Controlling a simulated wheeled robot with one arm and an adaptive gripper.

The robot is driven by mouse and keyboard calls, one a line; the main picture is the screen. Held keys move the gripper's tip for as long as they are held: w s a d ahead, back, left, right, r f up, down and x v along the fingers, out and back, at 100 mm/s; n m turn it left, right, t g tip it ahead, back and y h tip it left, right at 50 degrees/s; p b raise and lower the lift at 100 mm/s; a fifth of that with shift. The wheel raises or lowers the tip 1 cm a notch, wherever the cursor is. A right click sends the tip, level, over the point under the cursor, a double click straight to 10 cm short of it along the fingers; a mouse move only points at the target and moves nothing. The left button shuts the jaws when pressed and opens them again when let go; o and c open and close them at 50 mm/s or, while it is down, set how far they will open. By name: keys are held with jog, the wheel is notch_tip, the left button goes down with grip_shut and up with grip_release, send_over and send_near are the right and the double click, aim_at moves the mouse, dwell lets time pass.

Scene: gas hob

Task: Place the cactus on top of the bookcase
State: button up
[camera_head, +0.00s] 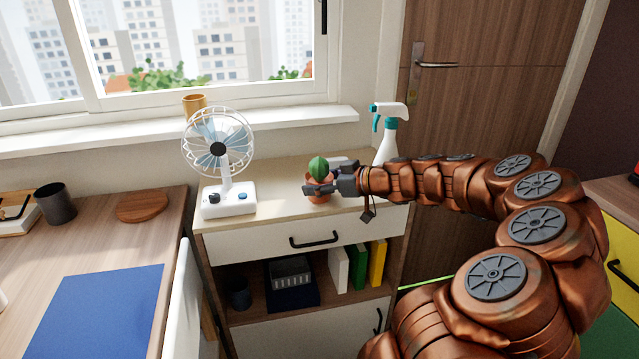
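A small green cactus (318,167) in a terracotta pot (317,190) is at the top of the bookcase (268,217), near the middle of its surface. My gripper (322,184) reaches in from the right, with its dark fingers at the pot. One finger crosses the front of the pot and the other shows behind it, so the pot is between them. I cannot tell whether the fingers press on the pot, or whether the pot's base touches the top.
A white fan (228,199) stands on the bookcase's left side. A spray bottle (388,145) stands at the back right, behind my arm. The bookcase has a drawer (305,240) and a shelf with books (358,266). A counter (100,240) lies left.

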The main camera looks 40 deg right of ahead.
jog(key=shift+o, duration=1.3)
jog(key=shift+r, duration=0.1)
jog(key=shift+r+p, duration=0.15)
jog(key=shift+p, duration=0.2)
jog(key=shift+s+d, duration=0.25)
jog(key=shift+s, duration=0.1)
jog(key=v, duration=1.1)
jog(key=shift+b, duration=0.3)
